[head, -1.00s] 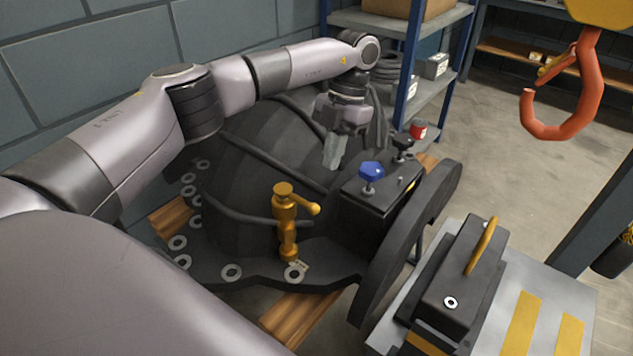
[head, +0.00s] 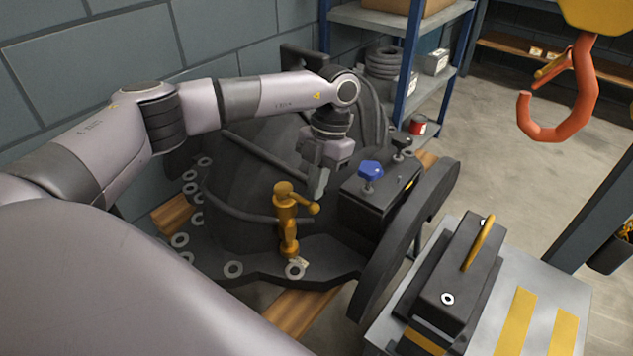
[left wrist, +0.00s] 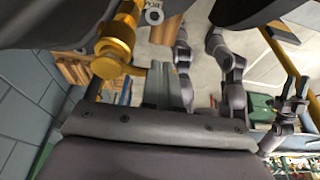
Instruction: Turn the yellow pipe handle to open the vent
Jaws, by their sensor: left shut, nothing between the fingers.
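The yellow pipe (head: 287,222) stands upright on the dark casing flange. Its yellow handle (head: 306,204) sticks out to the right near the top and ends in a round knob. My left gripper (head: 318,194) is shut and empty, pointing down, with its fingertips beside the knob in the head view. Whether they touch it I cannot tell. In the left wrist view, the pipe's round top (left wrist: 112,55) is at upper left, and the handle points toward the grey fingers (left wrist: 162,85). My right gripper is not seen in the head view.
The dark casing (head: 240,170) fills the middle. A black box with a blue knob (head: 370,172) stands right of the handle. An orange hook (head: 560,115) hangs at upper right. A black block with a yellow grip (head: 460,285) sits on a grey plate.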

